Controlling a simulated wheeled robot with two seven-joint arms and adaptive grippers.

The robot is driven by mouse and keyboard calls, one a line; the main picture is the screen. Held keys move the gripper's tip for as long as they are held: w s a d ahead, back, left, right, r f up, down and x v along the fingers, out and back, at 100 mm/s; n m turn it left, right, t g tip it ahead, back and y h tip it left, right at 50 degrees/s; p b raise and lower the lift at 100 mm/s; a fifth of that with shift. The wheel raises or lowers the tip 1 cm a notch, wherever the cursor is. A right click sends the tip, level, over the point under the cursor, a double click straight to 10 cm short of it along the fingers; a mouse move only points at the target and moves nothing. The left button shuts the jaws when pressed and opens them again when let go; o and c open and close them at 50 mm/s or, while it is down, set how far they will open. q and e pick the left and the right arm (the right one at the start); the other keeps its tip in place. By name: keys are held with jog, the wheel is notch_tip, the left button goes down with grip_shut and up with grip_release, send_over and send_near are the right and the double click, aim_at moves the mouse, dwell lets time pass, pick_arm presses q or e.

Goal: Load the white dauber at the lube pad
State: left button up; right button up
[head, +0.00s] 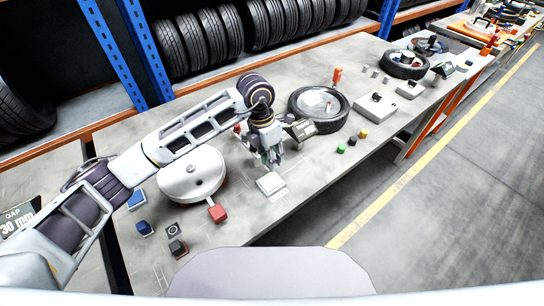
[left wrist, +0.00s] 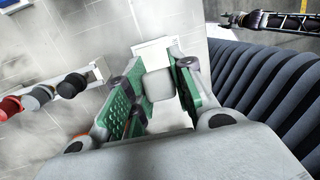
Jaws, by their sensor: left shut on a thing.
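My left gripper (head: 270,157) points down over the table, just above a pale square pad (head: 271,184), which I take as the lube pad. In the left wrist view, its green-lined fingers (left wrist: 158,90) are shut on a whitish block-like piece (left wrist: 158,84), which looks like the white dauber. The pad shows as a white square (left wrist: 153,52) beyond the fingertips. The dauber's lower end is hidden, so I cannot tell whether it touches the pad. A rack with red (left wrist: 10,106), grey (left wrist: 40,95) and black (left wrist: 71,85) knobs stands at left in that view. My right gripper is out of view.
A white round drum (head: 192,173) stands left of the gripper.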

pick_arm(q)
jog(key=shift+f, duration=0.5)
jog(key=shift+f+b, duration=0.4)
jog(key=shift+f, duration=0.15)
jog(key=shift+f+b, duration=0.35)
jog(key=shift+f, duration=0.55)
jog(key=shift+f+b, duration=0.4)
jog(key=shift+f, duration=0.6)
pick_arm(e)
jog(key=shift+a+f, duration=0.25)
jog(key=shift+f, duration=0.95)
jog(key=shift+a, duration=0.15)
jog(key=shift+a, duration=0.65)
pick_arm(q)
jog(key=shift+f, duration=0.1)
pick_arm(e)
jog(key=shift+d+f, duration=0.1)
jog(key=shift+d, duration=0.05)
pick_arm(q)
jog(key=shift+f, duration=0.15)
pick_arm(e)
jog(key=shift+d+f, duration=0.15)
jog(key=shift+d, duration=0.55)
pick_arm(q)
jog(key=shift+f+b, duration=0.1)
jog(key=shift+b, duration=0.2)
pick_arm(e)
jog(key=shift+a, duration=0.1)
